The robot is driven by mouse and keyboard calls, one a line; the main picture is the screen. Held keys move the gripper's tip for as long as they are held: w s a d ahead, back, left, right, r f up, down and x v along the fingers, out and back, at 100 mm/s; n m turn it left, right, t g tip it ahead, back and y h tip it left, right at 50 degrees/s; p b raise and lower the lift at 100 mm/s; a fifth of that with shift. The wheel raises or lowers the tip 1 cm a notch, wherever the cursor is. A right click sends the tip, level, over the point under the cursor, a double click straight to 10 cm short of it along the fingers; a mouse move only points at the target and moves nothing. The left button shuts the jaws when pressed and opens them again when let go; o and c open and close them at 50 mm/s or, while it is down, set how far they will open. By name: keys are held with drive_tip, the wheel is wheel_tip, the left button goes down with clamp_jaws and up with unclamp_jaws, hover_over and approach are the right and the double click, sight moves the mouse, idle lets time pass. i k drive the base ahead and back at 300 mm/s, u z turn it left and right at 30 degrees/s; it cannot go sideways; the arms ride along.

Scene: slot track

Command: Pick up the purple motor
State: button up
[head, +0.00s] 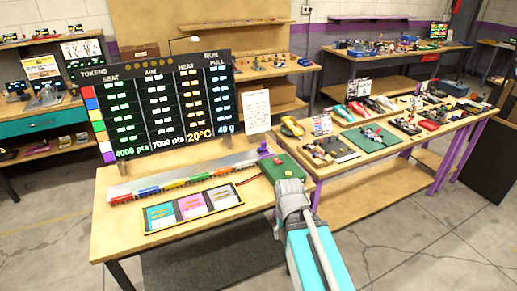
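A small purple object (264,150), which looks like the purple motor, sits at the right end of the grey slot track (180,176) on the near table. It is small in the head view and its details are hard to make out. My arm reaches up from the lower right. Its grey end, with my gripper (290,190), is over the table's right part, below and to the right of the purple object and apart from it in the picture. The fingers are not clear, so I cannot tell whether they are open or shut.
A green box (284,168) lies just beyond my gripper. Several small coloured cars (174,187) line the track. A tray with coloured cards (192,208) lies in front. A black scoreboard (166,105) and a white sheet (257,111) stand behind. Another crowded table (392,150) adjoins at the right.

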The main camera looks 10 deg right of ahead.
sight(263, 150)
drive_tip(key=i, duration=0.9)
drive_tip(key=z, duration=0.05)
